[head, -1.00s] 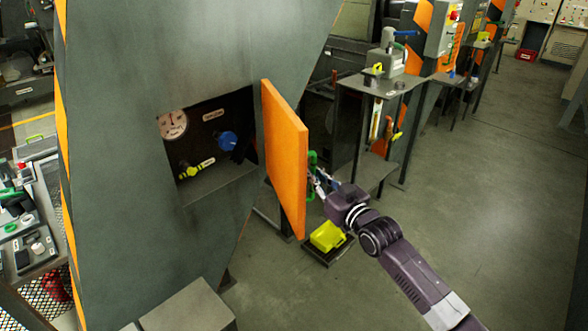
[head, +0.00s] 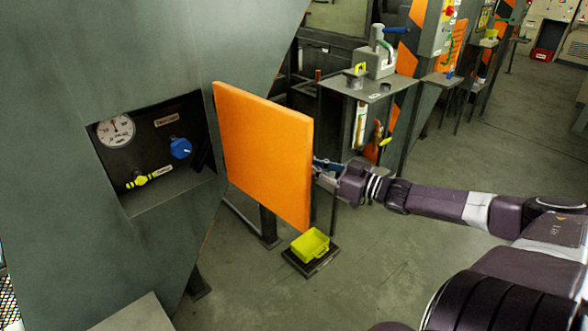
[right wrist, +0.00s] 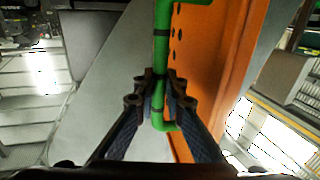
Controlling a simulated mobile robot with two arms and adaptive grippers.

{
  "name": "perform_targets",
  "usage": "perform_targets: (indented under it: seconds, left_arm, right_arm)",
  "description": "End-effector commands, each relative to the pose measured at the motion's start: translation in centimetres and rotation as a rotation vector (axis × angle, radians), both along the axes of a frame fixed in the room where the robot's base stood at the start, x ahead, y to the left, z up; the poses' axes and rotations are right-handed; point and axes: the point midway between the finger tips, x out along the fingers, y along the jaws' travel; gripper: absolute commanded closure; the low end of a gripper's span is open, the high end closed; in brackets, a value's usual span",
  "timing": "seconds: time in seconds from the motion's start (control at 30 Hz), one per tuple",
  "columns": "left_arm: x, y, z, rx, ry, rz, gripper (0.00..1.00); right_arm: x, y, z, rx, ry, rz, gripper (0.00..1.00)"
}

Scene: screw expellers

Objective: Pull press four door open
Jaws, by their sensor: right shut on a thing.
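The orange press door (head: 265,150) stands swung open on its hinge at the right side of the opening in the grey machine. Behind the opening are a round gauge (head: 116,130), a blue knob (head: 180,148) and a yellow valve handle (head: 150,177). My right gripper (head: 322,170) is at the door's far edge, its fingertips partly hidden by the door. In the right wrist view my right gripper (right wrist: 159,95) is shut on the green door handle (right wrist: 162,45), beside the orange door (right wrist: 205,60). My left gripper is not in view.
The floor at right (head: 450,150) is clear.

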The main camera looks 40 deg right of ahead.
Motion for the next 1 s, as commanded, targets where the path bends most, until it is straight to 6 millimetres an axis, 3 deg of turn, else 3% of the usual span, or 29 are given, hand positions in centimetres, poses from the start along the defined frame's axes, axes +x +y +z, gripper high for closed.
perform_targets:
  seconds: [0.27, 0.67, 0.7, 0.83, 1.0]
  left_arm:
    - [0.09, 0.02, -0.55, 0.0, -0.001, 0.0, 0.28]
    - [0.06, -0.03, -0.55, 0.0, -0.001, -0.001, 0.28]
    - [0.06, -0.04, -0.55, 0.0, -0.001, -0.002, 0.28]
    - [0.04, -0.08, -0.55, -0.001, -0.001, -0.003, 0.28]
    - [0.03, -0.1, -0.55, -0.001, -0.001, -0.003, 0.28]
  right_arm:
    - [-0.14, -1.08, 0.01, -0.001, -0.001, 0.028, 1.0]
    - [-0.15, -1.15, 0.08, 0.001, -0.002, 0.032, 1.0]
    - [-0.15, -1.15, 0.08, 0.001, -0.002, 0.031, 0.88]
    - [-0.15, -1.16, 0.07, -0.001, -0.001, 0.031, 0.73]
    - [-0.17, -1.16, 0.03, -0.001, -0.001, 0.031, 0.72]
